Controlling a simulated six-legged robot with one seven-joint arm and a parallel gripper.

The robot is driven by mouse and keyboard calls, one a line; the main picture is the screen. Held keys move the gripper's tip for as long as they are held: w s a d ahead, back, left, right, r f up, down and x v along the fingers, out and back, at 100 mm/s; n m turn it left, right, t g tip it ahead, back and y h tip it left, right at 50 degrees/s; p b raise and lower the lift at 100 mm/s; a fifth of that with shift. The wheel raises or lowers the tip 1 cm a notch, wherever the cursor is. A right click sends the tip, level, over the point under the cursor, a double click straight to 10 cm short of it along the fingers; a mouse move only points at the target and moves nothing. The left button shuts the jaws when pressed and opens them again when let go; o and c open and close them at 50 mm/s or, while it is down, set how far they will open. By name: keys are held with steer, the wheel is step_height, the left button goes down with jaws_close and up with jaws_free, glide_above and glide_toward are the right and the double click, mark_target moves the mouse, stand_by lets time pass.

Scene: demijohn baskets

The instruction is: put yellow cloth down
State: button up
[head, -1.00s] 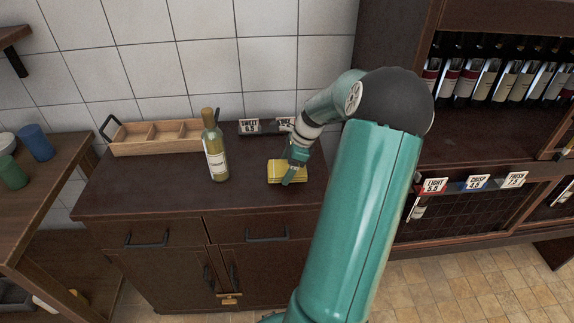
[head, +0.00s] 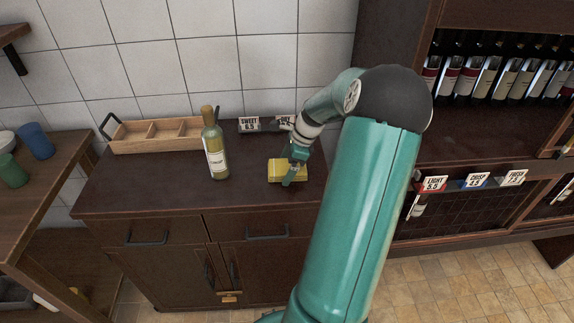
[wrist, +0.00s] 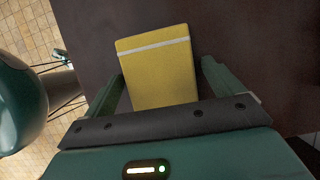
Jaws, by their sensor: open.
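The yellow cloth (head: 279,172) is a folded block lying on the dark cabinet top, right of the wine bottle. In the wrist view the cloth (wrist: 157,68) shows a white stripe near its far edge. My gripper (head: 292,172) is over the cloth in the head view. In the wrist view my gripper (wrist: 162,82) is open, with one finger on each side of the cloth. A dark gap shows on the right between cloth and finger; the left finger is very close to the cloth, and I cannot tell whether they touch.
A wine bottle (head: 214,148) stands left of the cloth. A wooden divided tray (head: 157,148) and price signs (head: 249,126) are at the back of the cabinet top (head: 150,190). The front of the top is clear. A bottle rack (head: 495,85) stands at right.

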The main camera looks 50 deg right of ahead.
steer(key=shift+s+a+f, duration=0.1)
steer(key=shift+a, duration=0.05)
steer(key=shift+r, duration=0.55)
steer(key=v, duration=1.4)
steer(key=w+a+r+n+g+h, duration=0.15)
steer(key=a+n, duration=0.25)
steer(key=a, duration=0.4)
steer(key=w+a+r+n, duration=0.2)
steer(key=w+a+n, duration=0.15)
steer(key=a, duration=0.35)
steer(key=w+a+r+n+h, duration=0.15)
steer(key=a+n, duration=0.25)
steer(key=a, duration=0.4)
steer(key=s+a+n+t, duration=0.1)
steer(key=s+a+n, duration=0.3)
steer(key=a+n, duration=0.4)
steer(key=s+a+n+t, duration=0.2)
steer(key=s+a+n, duration=0.3)
steer(key=a, duration=0.8)
steer(key=shift+s+a+r+n, duration=0.3)
steer(key=shift+a+r+n, duration=0.15)
steer(key=shift+n, duration=1.3)
steer(key=shift+t, duration=0.25)
